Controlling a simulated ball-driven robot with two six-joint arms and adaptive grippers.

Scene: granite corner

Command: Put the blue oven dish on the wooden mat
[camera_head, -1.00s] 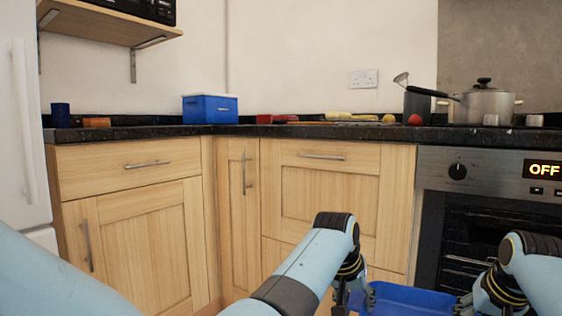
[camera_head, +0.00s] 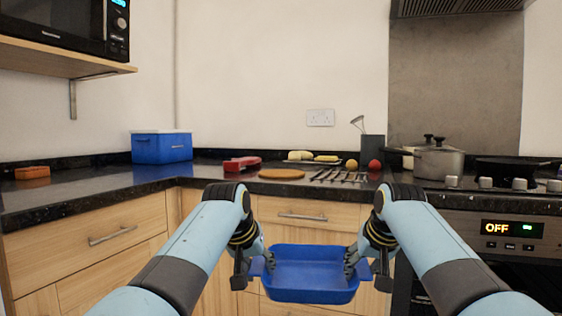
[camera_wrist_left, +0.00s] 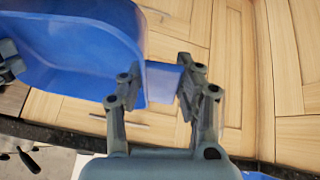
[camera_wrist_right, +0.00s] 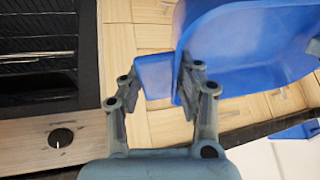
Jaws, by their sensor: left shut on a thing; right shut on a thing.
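The blue oven dish (camera_head: 308,268) hangs between my two grippers, in front of the cupboard doors and below the worktop. It looks about level and empty. My left gripper (camera_head: 255,270) is shut on its left handle, which also shows in the left wrist view (camera_wrist_left: 163,82). My right gripper (camera_head: 364,268) is shut on its right handle, which also shows in the right wrist view (camera_wrist_right: 155,76). The round wooden mat (camera_head: 282,174) lies on the worktop behind and above the dish.
On the dark worktop (camera_head: 110,188), a blue box (camera_head: 162,147) and red object (camera_head: 242,164) sit left of the mat. Several dark utensils (camera_head: 340,176) lie close to its right. A pot (camera_head: 438,162) and pan (camera_head: 510,168) stand on the hob. An orange block (camera_head: 32,172) is far left.

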